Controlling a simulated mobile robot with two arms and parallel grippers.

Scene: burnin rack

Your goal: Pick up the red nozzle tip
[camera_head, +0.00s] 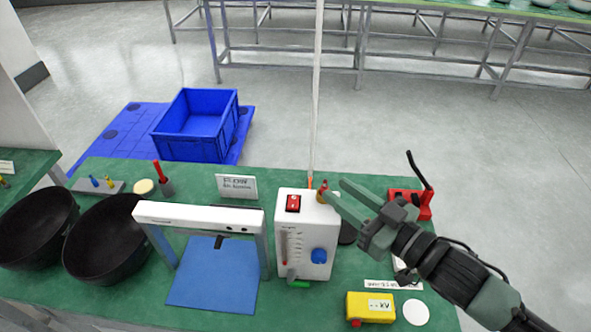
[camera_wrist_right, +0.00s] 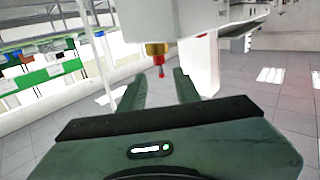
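The red nozzle tip (camera_head: 323,185) stands upright on a brass fitting (camera_head: 321,197) on top of the white box (camera_head: 306,215). In the right wrist view, which looks upside down, the red tip (camera_wrist_right: 161,71) hangs from the brass fitting (camera_wrist_right: 157,48). My right gripper (camera_head: 336,190) is open and empty, with its fingertips close to the tip at its right. In the wrist view the tip shows between the lines of the two fingers (camera_wrist_right: 158,87), beyond their ends or level with them; I cannot tell if they touch it. My left gripper is not in view.
A grey rack (camera_head: 112,187) with blue and yellow tips, black bowls (camera_head: 108,238), a white frame (camera_head: 200,217) over a blue mat (camera_head: 215,275), a yellow box (camera_head: 370,307) and a red stand (camera_head: 411,197) share the green bench. A thin clear tube rises behind the white box.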

